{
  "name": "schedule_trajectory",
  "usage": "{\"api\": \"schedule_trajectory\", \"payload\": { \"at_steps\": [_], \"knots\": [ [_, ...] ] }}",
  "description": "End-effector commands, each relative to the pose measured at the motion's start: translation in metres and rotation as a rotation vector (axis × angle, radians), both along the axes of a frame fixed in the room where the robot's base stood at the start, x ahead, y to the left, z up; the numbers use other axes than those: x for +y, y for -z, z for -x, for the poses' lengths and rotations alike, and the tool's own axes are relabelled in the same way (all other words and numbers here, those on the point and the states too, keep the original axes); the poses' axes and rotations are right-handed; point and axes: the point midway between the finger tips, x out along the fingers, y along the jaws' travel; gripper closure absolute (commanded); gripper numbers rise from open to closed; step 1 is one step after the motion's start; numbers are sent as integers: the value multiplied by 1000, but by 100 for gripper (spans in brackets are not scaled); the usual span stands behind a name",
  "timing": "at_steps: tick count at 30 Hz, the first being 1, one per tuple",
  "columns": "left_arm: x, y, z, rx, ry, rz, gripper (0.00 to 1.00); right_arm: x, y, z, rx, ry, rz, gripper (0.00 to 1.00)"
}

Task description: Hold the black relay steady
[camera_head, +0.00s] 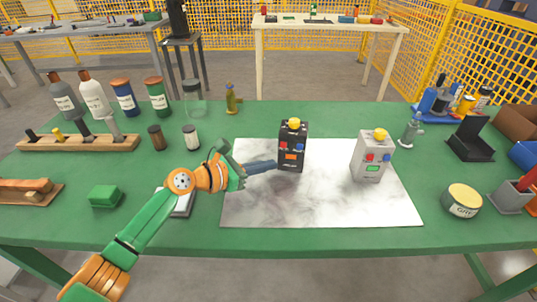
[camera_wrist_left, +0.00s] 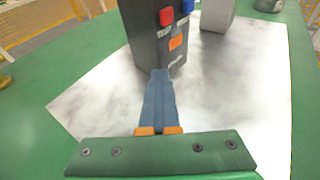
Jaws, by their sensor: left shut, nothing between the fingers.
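The black relay (camera_head: 292,147) stands upright on a pale marbled sheet (camera_head: 320,205). It has a yellow knob on top, red and blue buttons and an orange label. My left gripper (camera_head: 272,165) is shut and empty, with its blue-grey fingertips at the left side of the relay. In the left wrist view, the fingertips (camera_wrist_left: 160,78) reach the lower edge of the black relay (camera_wrist_left: 150,38). I cannot tell for sure if they touch it. My right gripper does not show.
A light grey relay (camera_head: 370,157) stands to the right on the same sheet. A green block (camera_head: 104,196) lies at the left, and a round labelled tin (camera_head: 463,201) is at the right. Several bottles stand at the back left. The front of the sheet is clear.

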Motion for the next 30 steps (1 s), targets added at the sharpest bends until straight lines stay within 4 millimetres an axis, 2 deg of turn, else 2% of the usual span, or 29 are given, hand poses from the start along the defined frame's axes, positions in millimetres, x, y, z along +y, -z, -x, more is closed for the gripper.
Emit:
{"api": "schedule_trajectory", "payload": {
  "at_steps": [20,23,30],
  "knots": [
    [0,0,0,0,0,0,100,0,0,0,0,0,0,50],
    [0,0,0,0,0,0,76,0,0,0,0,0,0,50],
    [0,0,0,0,0,0,11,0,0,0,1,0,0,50]
  ]
}}
